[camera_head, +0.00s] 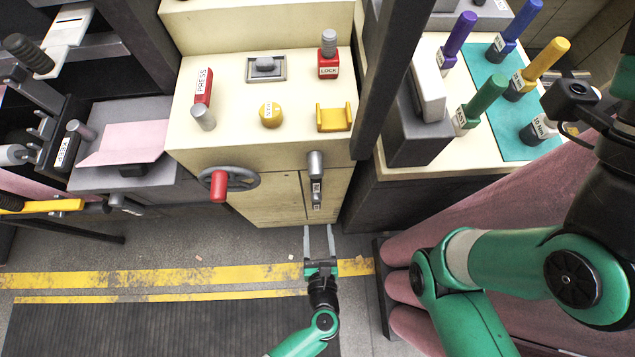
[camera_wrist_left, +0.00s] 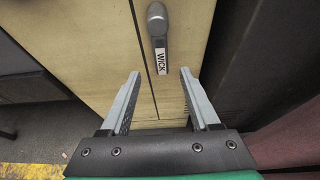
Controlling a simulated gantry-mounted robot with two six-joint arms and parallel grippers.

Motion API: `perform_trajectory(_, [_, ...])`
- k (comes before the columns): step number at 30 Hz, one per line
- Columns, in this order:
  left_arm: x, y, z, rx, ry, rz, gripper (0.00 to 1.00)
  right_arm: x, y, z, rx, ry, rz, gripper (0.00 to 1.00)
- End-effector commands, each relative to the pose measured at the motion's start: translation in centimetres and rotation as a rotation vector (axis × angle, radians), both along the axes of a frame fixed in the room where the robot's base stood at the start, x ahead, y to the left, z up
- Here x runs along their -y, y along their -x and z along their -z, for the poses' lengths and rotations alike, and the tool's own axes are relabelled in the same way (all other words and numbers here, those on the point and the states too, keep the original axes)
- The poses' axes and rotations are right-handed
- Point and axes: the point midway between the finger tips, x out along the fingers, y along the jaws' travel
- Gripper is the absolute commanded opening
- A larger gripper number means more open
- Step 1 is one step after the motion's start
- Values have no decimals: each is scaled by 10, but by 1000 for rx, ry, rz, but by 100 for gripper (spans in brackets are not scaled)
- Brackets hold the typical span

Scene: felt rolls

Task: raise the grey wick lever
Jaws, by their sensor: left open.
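The grey wick lever (camera_head: 316,162) hangs downward on the front face of the cream cabinet, near its right side. In the left wrist view the lever (camera_wrist_left: 158,35) has a rounded grey top and a white WICK label at its lower end. My left gripper (camera_head: 318,230) is open and empty, just below and in front of the lever. In the left wrist view the fingers (camera_wrist_left: 160,78) stand apart on either side of the lever's lower end, with no contact visible.
The cream cabinet (camera_head: 225,135) carries a red-handled handwheel (camera_head: 235,180) left of the lever. A dark post (camera_head: 382,80) stands to the right. Pink rolls (camera_head: 520,195) lie at the right. The floor (camera_head: 265,245) before the cabinet is mostly clear.

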Motion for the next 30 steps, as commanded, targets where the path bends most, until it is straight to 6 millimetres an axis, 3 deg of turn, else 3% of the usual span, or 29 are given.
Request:
perform_trajectory(13, [-4,-85,39,3,2,-1,62,0,0,55,-1,0,0,100])
perform_trajectory(18, [-5,-98,41,3,0,1,62,0,0,60,-1,0,0,100])
perform_trajectory(25, [-5,-99,40,3,0,2,62,0,0,59,-1,0,0,100])
perform_trajectory(26, [-5,-99,40,3,0,2,61,0,0,59,-1,0,0,100])
perform_trajectory(30, [-5,-99,40,3,0,2,36,0,0,59,-1,0,0,100])
